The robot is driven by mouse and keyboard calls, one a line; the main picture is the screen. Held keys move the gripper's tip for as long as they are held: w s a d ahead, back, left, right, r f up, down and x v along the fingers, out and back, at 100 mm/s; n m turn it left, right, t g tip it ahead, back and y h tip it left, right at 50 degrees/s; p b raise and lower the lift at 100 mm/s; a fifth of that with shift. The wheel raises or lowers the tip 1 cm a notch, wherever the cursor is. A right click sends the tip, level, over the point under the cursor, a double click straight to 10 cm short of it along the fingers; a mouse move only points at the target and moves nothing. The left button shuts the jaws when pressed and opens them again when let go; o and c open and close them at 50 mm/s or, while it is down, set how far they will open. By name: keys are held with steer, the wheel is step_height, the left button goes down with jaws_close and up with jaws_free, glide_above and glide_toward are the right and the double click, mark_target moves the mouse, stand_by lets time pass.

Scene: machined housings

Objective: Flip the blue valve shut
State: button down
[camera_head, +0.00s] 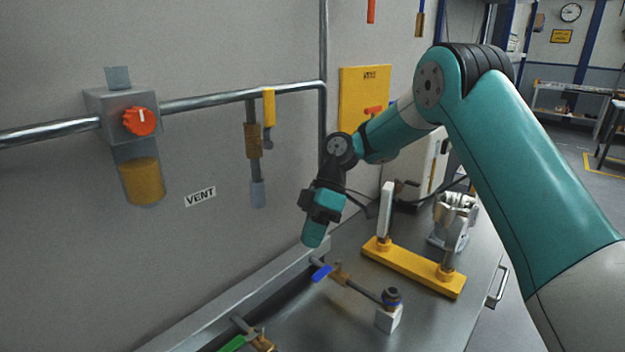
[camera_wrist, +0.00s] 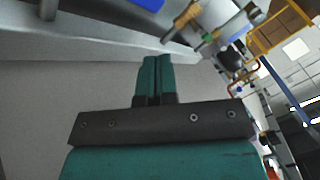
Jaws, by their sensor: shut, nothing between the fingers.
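The blue valve handle (camera_head: 321,273) is on a brass valve body (camera_head: 340,274) in a thin pipe low over the metal bench. In the head view the handle lies at an angle to the pipe, its free end towards the lower left. My gripper (camera_head: 312,242) hangs above and slightly left of the handle, fingers pointing down, apart from it. In the wrist view the two teal fingers (camera_wrist: 158,61) are pressed together with nothing between them. Part of the blue handle (camera_wrist: 148,4) shows at the top edge of that view, beyond the fingertips, with brass (camera_wrist: 184,17) beside it.
A green handle (camera_head: 232,344) is at the bottom edge. A yellow bracket (camera_head: 412,268) with a white upright stands right of the blue valve. A black-capped block (camera_head: 389,314) ends the pipe. A metal ledge (camera_head: 240,292) runs along the wall, which carries an orange knob (camera_head: 140,121) and a yellow handle (camera_head: 268,107).

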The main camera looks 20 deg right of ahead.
step_height(320, 180, up, 14)
steer(key=p, duration=0.6)
steer(key=shift+r, duration=0.2)
steer(key=s+d+f+m+t+h, duration=0.35)
steer(key=s+d+m, duration=0.25)
steer(key=s+m, duration=0.25)
steer(key=s+d+f+m+t+h, duration=0.25)
steer(key=s+d+m+t, duration=0.2)
steer(key=s+m, duration=0.4)
steer(key=s+a+r+n+g+y, duration=0.1)
steer(key=s+a+r+n+y, duration=0.1)
steer(key=s+a+r+n, duration=0.2)
steer(key=s+a+r+n+g+y, duration=0.2)
steer(key=s+a+r, duration=0.3)
steer(key=a, duration=0.5)
steer(key=shift+s+n+g, duration=0.3)
steer(key=shift+s+n, duration=0.35)
steer(key=shift+n, duration=0.25)
